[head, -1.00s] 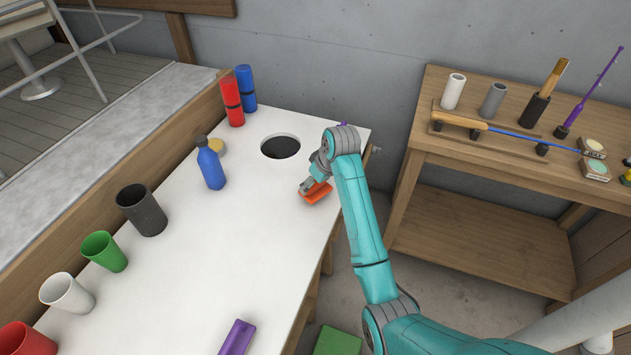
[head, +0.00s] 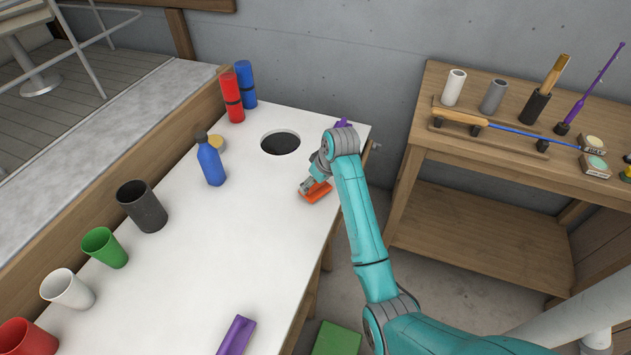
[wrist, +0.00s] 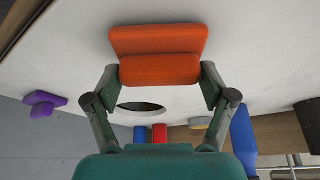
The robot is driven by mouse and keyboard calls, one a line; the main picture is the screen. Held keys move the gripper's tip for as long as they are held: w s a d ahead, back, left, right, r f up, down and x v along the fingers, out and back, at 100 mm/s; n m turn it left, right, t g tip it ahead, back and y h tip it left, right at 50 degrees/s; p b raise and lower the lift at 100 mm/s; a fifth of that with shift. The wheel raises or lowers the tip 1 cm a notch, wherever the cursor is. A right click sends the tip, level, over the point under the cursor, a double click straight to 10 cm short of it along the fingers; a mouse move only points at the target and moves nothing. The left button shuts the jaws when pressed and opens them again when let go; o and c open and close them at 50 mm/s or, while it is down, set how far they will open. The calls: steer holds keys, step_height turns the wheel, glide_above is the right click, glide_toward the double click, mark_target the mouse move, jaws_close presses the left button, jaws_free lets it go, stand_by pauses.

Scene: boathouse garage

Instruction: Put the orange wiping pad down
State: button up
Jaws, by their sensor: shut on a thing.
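The orange wiping pad (head: 316,194) is at the right part of the white table (head: 230,235), in front of the round hole. It also fills the upper middle of the wrist view (wrist: 158,52). My gripper (head: 314,187) is shut on the pad's raised grip, with one finger on each side, as the wrist view (wrist: 160,84) shows. The pad is at or very close to the table top; I cannot tell whether it touches.
A round hole (head: 280,143) lies behind the pad. A blue bottle (head: 210,162), a dark cup (head: 142,206) and other cups line the table's left side. Red (head: 232,97) and blue cylinders stand at the back. A purple thing (head: 237,335) lies at the front. Table around the pad is clear.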

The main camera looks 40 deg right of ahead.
steer(key=shift+f, duration=0.25)
steer(key=o, duration=0.9)
steer(key=shift+c, duration=0.2)
steer(key=v, duration=1.2)
steer(key=shift+w, duration=0.1)
jaws_close()
stand_by(0.9)
